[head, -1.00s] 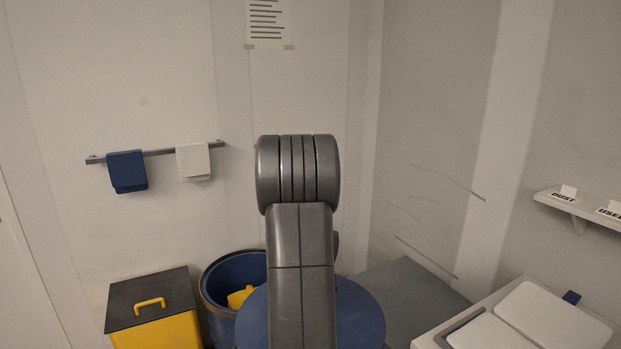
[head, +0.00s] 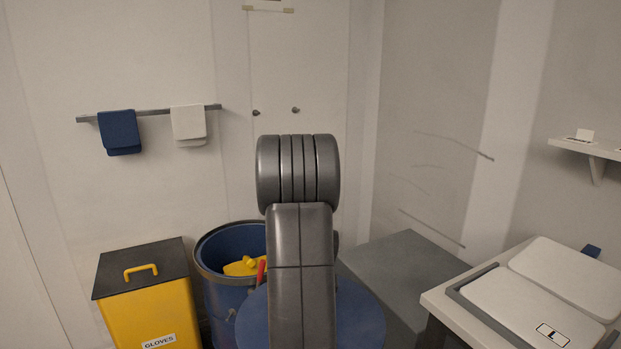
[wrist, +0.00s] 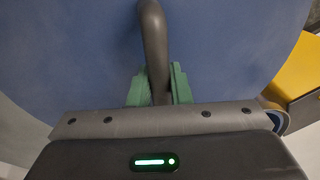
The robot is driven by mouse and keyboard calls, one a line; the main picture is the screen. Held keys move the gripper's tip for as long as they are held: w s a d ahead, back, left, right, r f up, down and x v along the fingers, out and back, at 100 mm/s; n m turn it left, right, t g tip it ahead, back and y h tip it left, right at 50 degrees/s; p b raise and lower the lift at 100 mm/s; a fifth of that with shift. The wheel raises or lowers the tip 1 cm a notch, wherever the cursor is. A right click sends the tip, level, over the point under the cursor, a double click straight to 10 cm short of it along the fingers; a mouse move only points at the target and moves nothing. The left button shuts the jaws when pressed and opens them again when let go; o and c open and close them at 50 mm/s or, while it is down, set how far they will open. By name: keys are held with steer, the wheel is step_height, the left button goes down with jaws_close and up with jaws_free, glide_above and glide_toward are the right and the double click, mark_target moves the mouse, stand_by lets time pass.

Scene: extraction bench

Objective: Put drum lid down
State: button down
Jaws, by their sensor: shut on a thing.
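The drum lid (head: 362,318) is a large blue disc, partly hidden behind my arm in the head view. The lid fills most of the wrist view (wrist: 80,50), with a dark bar handle (wrist: 154,45) across it. My gripper (wrist: 158,88) has green fingers shut on this handle and holds the lid. The fingers are hidden in the head view. An open blue drum (head: 222,297) with a dark rim stands to the left of the lid. It holds yellow things (head: 243,267) and a red one (head: 261,272). The lid overlaps the drum's right side in the picture.
A yellow bin (head: 160,315) labelled GLOVES, with a dark lid, stands left of the drum. A low grey flat-topped block (head: 405,262) lies against the right wall, its top clear. A white bench (head: 440,297) with pale panels is at the lower right. Towels (head: 120,132) hang behind.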

step_height(320, 180, down, 4)
steer(key=b, duration=0.3)
steer(key=shift+r+p, duration=0.7)
steer(key=shift+p, duration=0.25)
steer(key=p, duration=0.3)
steer(key=r+p, duration=0.1)
steer(key=p, duration=0.2)
steer(key=shift+s+r, duration=0.3)
steer(key=shift+s, duration=0.05)
steer(key=p, duration=0.3)
steer(key=s+r+p, duration=0.1)
steer(key=p, duration=0.3)
steer(key=shift+s+r, duration=0.2)
steer(key=shift+r, duration=0.1)
steer(key=shift+s+f, duration=0.1)
steer(key=shift+s, duration=0.05)
steer(key=shift+a, duration=0.1)
